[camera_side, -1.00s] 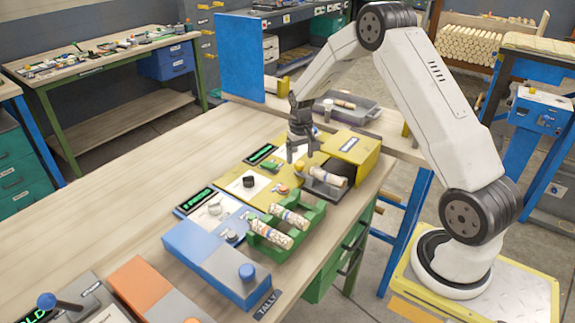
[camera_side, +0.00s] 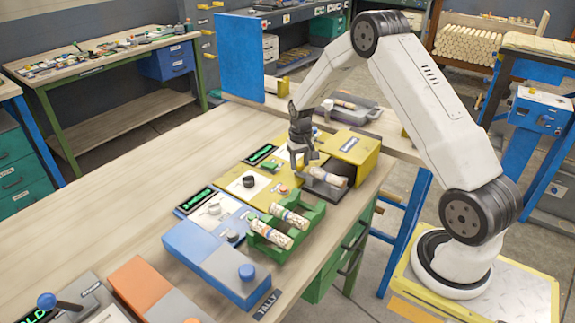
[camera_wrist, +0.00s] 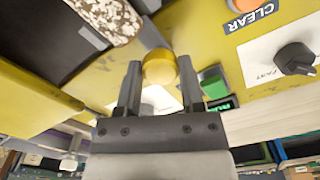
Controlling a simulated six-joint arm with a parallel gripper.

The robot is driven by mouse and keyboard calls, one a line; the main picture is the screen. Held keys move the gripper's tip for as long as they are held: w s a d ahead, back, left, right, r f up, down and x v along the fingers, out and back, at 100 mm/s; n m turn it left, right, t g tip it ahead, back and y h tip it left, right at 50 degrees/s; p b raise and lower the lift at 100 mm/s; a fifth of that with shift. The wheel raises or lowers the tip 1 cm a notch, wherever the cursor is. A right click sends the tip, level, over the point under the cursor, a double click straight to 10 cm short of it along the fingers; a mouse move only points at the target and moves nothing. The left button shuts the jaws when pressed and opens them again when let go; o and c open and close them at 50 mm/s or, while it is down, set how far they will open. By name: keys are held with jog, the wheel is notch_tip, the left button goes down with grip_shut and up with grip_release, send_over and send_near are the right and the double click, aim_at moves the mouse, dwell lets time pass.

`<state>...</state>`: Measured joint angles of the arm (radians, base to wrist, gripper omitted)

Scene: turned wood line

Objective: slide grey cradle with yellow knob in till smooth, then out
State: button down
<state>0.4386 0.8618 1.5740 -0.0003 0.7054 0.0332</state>
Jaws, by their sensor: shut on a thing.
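The grey cradle (camera_side: 321,189) sits out in front of the yellow machine box (camera_side: 352,144) with a speckled wood piece (camera_side: 328,177) lying in it. In the wrist view the cradle's dark edge (camera_wrist: 82,28) and part of the speckled piece (camera_wrist: 106,17) show at the upper left. My gripper (camera_side: 301,170) is at the cradle's left end. Its jaws are shut on the yellow knob (camera_wrist: 159,68), which shows between the two fingers in the wrist view.
A green rack (camera_side: 287,226) with speckled pieces stands just in front. The yellow control panel, with a black dial (camera_side: 249,181) and buttons, lies to the left. A blue box (camera_side: 215,262) is nearer the front. A grey tray (camera_side: 352,110) lies behind. The bench's left side is clear.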

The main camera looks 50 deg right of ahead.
jog(key=d, duration=1.1)
jog(key=shift+d, duration=0.25)
jog(key=shift+c, duration=1.1)
grip_release()
jog(key=shift+d, duration=0.15)
jog(key=shift+r, duration=0.15)
jog(key=shift+r, duration=3.8)
jog(key=shift+a, duration=0.2)
